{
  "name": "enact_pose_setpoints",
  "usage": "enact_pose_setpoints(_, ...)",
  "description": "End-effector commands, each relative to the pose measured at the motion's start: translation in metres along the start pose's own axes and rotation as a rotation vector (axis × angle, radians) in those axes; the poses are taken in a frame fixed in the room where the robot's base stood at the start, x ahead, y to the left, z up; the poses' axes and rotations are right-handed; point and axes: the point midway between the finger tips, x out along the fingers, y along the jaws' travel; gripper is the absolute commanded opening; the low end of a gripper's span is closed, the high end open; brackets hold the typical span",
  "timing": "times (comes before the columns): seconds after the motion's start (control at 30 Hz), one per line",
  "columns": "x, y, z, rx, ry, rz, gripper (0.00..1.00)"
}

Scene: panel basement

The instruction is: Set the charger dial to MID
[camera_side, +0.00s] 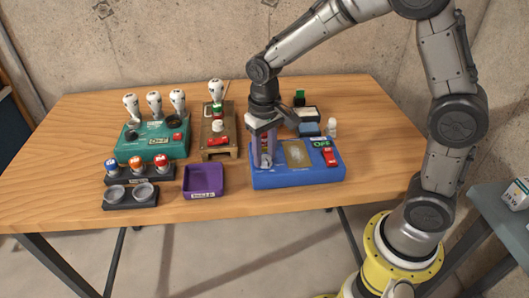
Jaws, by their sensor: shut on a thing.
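The blue box (320,173), which I take to be the charger, stands near the front edge of the table, right of centre. It has a tan window (297,153), a red switch (329,157) and a green label (320,143) on top. My gripper (265,163) points straight down at the left part of the box's top. Its jaws are shut at the box's surface, where I take the dial to be. The fingers hide the dial, so its setting cannot be read. A purple patch shows between the fingers; I cannot tell what it is.
A teal box (152,151) with several white bulbs stands at the left. A wooden stand (218,146), a purple tray (203,181), a rack of coloured knobs (137,174) and a black two-cup holder (131,195) are nearby. A small white bottle (332,127) stands behind the blue box. The table's right end is clear.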

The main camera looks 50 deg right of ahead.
Motion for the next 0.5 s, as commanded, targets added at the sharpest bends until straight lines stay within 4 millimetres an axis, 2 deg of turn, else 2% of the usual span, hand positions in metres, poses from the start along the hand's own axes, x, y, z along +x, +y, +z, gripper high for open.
enact_pose_setpoints(0.3, -0.0021, -0.0001, -0.0005, 0.001, 0.003, -0.001, 0.0)
enact_pose_setpoints(0.33, -0.0021, -0.0001, -0.0005, 0.001, 0.003, -0.001, 0.41)
enact_pose_setpoints(0.4, -0.0021, -0.0001, -0.0006, 0.0, 0.004, -0.001, 0.52)
enact_pose_setpoints(0.5, -0.0015, -0.0001, -0.0005, 0.0, 0.003, -0.001, 0.52)
